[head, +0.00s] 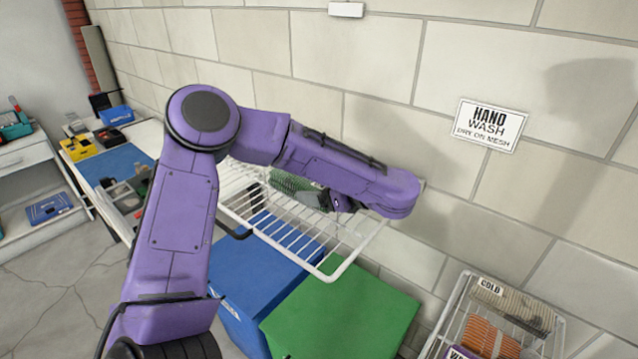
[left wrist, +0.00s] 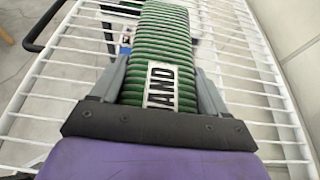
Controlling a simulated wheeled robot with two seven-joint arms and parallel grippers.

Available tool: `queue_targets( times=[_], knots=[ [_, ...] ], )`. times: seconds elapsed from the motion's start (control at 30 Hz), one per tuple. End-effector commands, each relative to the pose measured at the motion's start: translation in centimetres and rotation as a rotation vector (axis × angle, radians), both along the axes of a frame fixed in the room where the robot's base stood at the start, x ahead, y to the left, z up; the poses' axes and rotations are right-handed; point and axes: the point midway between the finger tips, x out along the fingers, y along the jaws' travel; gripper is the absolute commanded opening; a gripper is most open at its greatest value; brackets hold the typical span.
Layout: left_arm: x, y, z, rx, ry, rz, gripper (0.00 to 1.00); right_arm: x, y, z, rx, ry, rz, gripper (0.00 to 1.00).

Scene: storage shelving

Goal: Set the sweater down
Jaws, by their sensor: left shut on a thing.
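The sweater is a folded green ribbed bundle (head: 292,184) over the white wire rack (head: 337,268), mostly behind my left arm in the head view. Rack wires (left wrist: 60,72) show on both sides of the sweater. I cannot tell whether it touches them. My right gripper is not in view.
A wall sign (head: 490,124) reads "HAND WASH DRY ON MESH". A blue box (head: 245,265) and a green box (head: 345,312) stand below the rack. A wire basket (head: 455,312) with a "COLD" label holds folded items at the lower right. A cluttered bench (head: 125,160) is at left.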

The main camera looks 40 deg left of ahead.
Motion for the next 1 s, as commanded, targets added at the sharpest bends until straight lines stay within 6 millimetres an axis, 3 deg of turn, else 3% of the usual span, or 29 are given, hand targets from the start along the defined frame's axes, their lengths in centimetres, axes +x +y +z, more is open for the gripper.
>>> queue_targets(
  times=[0.27,0.3,0.37,0.67,0.77,1.0],
  knots=[
    [0.0,0.0,-0.3,0.0,-0.002,0.0,0.34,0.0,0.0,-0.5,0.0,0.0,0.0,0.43],
    [0.0,0.0,-0.3,0.0,-0.001,0.0,0.81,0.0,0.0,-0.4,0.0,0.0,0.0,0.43],
    [0.0,0.0,-0.2,0.0,-0.001,0.0,1.0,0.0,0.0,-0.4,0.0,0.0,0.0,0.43],
    [0.0,-0.1,0.3,0.0,-0.001,0.0,1.0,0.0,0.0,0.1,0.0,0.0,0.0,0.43],
    [0.3,-1.5,0.4,0.002,-0.003,-0.003,1.0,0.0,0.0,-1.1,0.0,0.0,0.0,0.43],
    [0.9,-7.3,2.6,0.005,-0.005,-0.003,1.0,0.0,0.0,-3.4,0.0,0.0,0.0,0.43]
  ],
)
